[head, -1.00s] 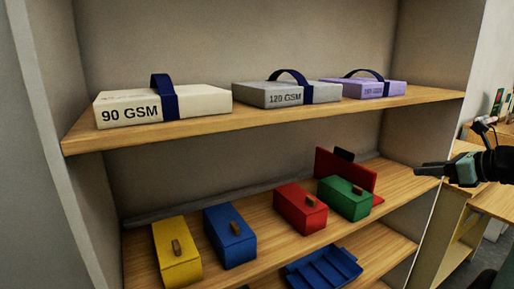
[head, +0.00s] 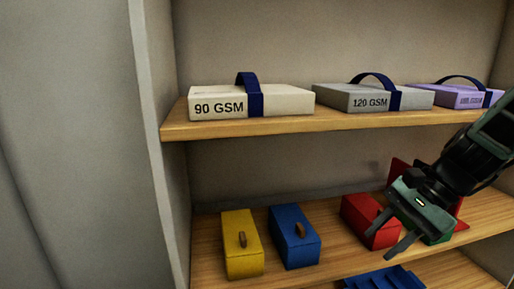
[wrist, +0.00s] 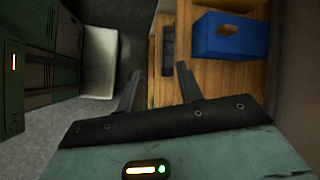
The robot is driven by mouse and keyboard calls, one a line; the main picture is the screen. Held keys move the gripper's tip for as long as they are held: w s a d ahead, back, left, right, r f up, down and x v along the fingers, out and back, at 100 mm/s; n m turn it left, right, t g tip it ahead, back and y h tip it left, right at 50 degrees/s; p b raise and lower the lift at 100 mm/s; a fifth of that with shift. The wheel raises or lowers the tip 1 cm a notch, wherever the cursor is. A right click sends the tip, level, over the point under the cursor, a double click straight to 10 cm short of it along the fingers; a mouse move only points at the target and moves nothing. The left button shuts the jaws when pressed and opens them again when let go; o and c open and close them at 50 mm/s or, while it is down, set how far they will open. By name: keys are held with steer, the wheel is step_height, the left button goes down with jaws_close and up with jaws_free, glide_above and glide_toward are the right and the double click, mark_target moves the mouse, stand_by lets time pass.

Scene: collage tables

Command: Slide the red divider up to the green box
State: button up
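The red divider (head: 399,170) stands upright on the lower shelf, behind the green box (head: 437,239). My arm hides much of both, so I cannot tell whether they touch. My gripper (head: 383,240) hangs in front of the red and green boxes, tilted down to the left. Its two fingers are apart with nothing visible between them. In the wrist view the open fingers (wrist: 159,86) show over wooden boards, and the divider cannot be made out.
A red box (head: 357,214), a blue box (head: 294,240) and a yellow box (head: 240,248) stand to the left on the lower shelf (head: 338,262). A blue tray (head: 385,279) lies below. The upper shelf (head: 290,123) with strapped packs is overhead.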

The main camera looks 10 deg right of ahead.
steer(key=s+a+f+n+g+h, duration=0.1)
steer(key=s+a+n+h, duration=0.5)
steer(key=s+a+n, duration=0.8)
steer(key=a+f+n, duration=0.1)
steer(key=n, duration=0.6)
steer(key=shift+s, duration=0.15)
